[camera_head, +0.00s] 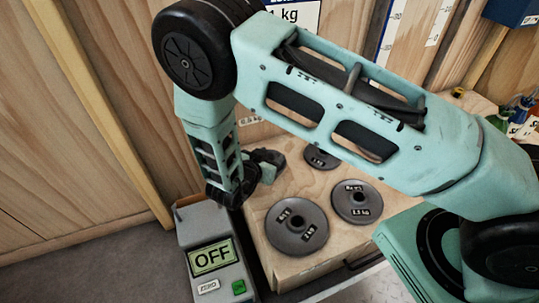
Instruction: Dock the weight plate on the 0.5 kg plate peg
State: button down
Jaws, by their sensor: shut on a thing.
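My gripper (266,164) is at the left of the wooden block, low over its back left part. It is shut on a small grey piece, which I take to be the weight plate. The jaws and my arm hide most of it, so its outline and tilt cannot be told. A label (249,120) on the wooden wall behind seems to read 0.5 kg and is partly covered by my arm. The 0.5 kg peg itself is not clearly visible; my arm blocks that area.
Three dark round plates lie on the wooden block (258,240): front left (297,225), right (356,200), marked 1.5 kg, and back (321,157). A teal device (405,262) is at front right.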

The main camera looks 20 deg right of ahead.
jog(key=shift+f+b, duration=1.15)
jog(key=shift+f, duration=0.45)
jog(key=shift+r+p, duration=0.1)
jog(key=shift+p, duration=0.55)
jog(key=shift+f+b, duration=0.35)
jog(key=shift+f, duration=0.3)
jog(key=c, duration=1)
grip_release()
jog(key=shift+o, duration=0.2)
jog(key=shift+a, duration=0.1)
jog(key=shift+p+v, duration=0.7)
jog(key=shift+v, duration=0.55)
jog(key=shift+p+v, duration=1.8)
jog(key=shift+v, duration=2.4)
